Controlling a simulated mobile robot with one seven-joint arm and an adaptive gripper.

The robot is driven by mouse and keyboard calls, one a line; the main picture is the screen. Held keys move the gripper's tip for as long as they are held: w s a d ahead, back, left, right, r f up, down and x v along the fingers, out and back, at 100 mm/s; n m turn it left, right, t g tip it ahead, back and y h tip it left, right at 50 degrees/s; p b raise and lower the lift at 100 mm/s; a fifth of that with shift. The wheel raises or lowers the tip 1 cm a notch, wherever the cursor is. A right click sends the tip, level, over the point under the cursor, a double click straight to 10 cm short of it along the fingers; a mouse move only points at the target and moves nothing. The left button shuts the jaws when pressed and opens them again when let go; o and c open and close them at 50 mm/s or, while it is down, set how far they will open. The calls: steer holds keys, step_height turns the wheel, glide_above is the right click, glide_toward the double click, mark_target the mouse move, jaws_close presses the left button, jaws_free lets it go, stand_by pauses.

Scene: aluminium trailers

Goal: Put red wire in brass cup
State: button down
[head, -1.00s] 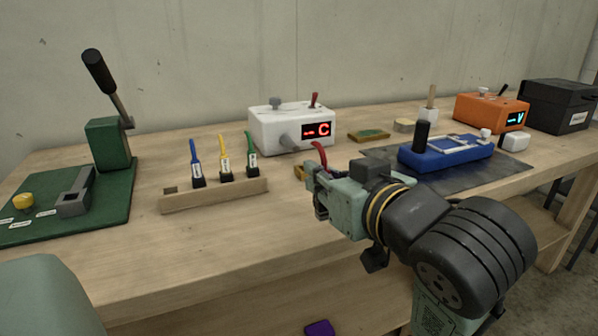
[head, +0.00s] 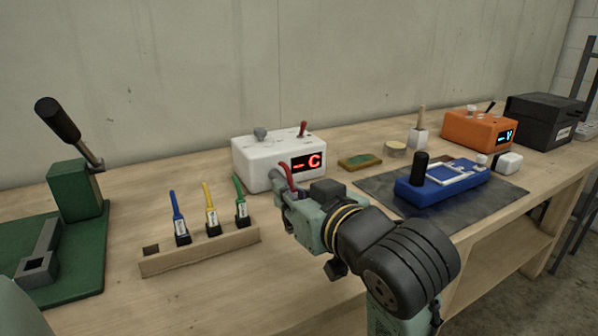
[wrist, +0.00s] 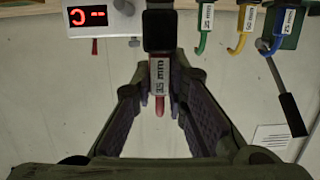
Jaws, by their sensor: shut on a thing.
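My gripper (head: 284,203) is shut on the red wire (head: 287,178), which curves up beside the front of the white box. In the wrist view the gripper (wrist: 159,85) holds the wire's labelled part (wrist: 158,74), with a black end block above and a red tip below. A low, round, tan-gold container (head: 395,149) stands at the back, right of the gripper. It looks like the brass cup, but its inside is too small to make out.
The white box (head: 255,170) with a red display stands close behind the gripper. A wooden rack (head: 200,252) holds blue, yellow and green wires and has an empty slot.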

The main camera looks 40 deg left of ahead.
steer(key=shift+w+a+r+p, duration=0.25)
steer(key=shift+w+r+p, duration=0.15)
steer(key=shift+p, duration=0.35)
steer(key=w+a+f+p, duration=0.1)
steer(key=w+a, duration=0.1)
steer(key=w, duration=0.1)
steer(key=w+a+f+p, duration=0.1)
steer(key=w+a+f, duration=0.1)
steer(key=w, duration=0.1)
steer(key=w+a+f, duration=0.1)
steer(key=w+a, duration=0.1)
steer(key=w, duration=0.1)
steer(key=shift+f+p, duration=0.35)
steer(key=shift+p, duration=0.05)
steer(key=shift+f, duration=0.4)
steer(key=shift+f, duration=0.2)
steer(key=c, duration=1.6)
jaws_free()
